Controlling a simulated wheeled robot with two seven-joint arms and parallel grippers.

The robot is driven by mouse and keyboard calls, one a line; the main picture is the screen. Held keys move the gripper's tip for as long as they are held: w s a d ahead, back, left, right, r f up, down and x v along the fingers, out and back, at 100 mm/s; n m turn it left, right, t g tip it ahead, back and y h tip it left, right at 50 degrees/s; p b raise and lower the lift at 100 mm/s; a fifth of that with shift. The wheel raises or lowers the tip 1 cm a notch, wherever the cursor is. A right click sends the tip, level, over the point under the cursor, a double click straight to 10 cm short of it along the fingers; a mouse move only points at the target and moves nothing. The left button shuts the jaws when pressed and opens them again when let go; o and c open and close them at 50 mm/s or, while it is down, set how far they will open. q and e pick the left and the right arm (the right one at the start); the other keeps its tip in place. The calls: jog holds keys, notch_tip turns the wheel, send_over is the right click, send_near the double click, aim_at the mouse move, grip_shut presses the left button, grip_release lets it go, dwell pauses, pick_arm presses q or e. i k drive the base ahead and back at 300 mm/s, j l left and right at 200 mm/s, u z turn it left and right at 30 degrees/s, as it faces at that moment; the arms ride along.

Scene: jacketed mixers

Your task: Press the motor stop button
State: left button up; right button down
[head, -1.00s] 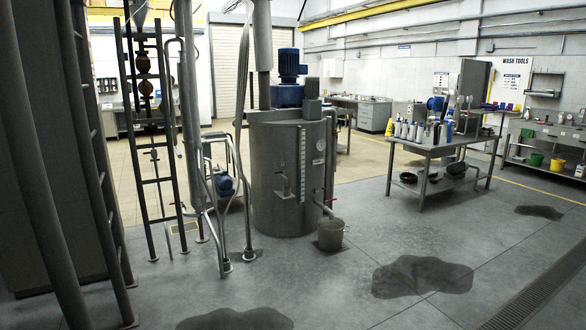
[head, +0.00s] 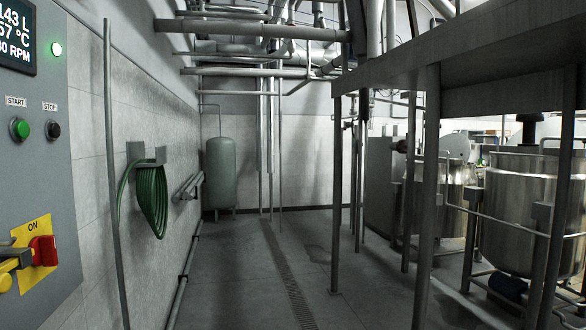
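A grey control panel (head: 45,190) fills the left edge of the head view. Its black stop button (head: 53,130) sits under a small label reading STOP. A green start button (head: 20,129) is to its left under a START label. Below them is a red rotary switch (head: 43,251) on a yellow plate, marked ON. A display at the top left is cut off by the frame edge, and a lit green lamp (head: 57,49) is beside it.
A green hose (head: 151,200) hangs on the wall past the panel. A green tank (head: 221,172) stands at the back. A steel platform on posts (head: 428,190) and steel mixer vessels (head: 520,210) are on the right. The floor aisle between is clear, with a drain grate (head: 288,275).

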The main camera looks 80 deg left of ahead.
aim_at(54, 129)
jog(key=u, duration=4.35)
